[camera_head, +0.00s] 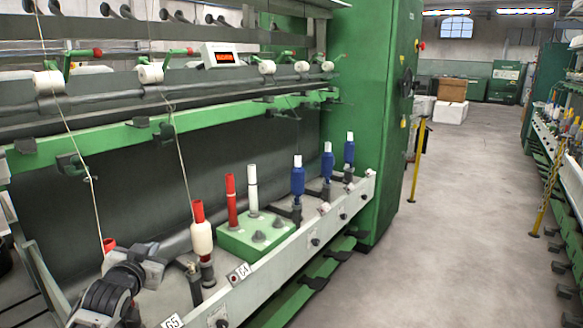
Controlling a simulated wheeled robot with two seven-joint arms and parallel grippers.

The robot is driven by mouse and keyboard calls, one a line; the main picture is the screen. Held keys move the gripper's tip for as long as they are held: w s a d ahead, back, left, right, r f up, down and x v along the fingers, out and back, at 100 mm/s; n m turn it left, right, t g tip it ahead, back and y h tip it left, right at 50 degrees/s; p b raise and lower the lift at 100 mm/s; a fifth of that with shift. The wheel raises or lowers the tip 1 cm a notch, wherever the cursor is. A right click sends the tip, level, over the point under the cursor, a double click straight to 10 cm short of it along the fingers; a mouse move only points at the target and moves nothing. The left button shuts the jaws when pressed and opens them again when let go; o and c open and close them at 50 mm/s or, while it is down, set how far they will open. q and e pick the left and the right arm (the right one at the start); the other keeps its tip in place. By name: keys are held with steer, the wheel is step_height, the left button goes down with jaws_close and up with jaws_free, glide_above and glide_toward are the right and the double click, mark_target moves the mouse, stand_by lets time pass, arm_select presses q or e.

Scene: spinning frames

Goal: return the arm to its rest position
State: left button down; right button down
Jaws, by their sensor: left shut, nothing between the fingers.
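My left arm comes in at the bottom left, and its dark grey and silver gripper (150,258) is over the near end of the spinning frame's spindle rail. It is shut with nothing held. A red tube top (109,244) shows just behind the gripper; its lower part is hidden. To the right of the gripper a red tube with cream yarn (201,238) stands upright on a spindle, apart from it. My right gripper is not in view.
A green block (235,240) carries an upright red tube (231,202) and white tube (252,190). Blue bobbins (298,178) stand farther along the rail (300,240). Yarn strands hang from the white rollers above. The grey aisle floor (440,250) is clear; yellow posts (418,160) stand beside it.

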arm_select(q)
steer(key=s+d+f+g+h, duration=0.2)
steer(key=s+d+f, duration=0.7)
steer(key=s+f, duration=0.4)
steer(key=s+d+f+g, duration=0.1)
steer(key=s+d, duration=0.2)
steer(key=s, duration=0.4)
steer(key=s+d+f+g+h, duration=0.1)
steer(key=s+d+f, duration=0.1)
steer(key=s, duration=0.5)
steer(key=s+d+f+g+h, duration=0.1)
steer(key=s+d+f, duration=0.1)
steer(key=s, duration=0.6)
steer(key=shift+d, duration=0.85)
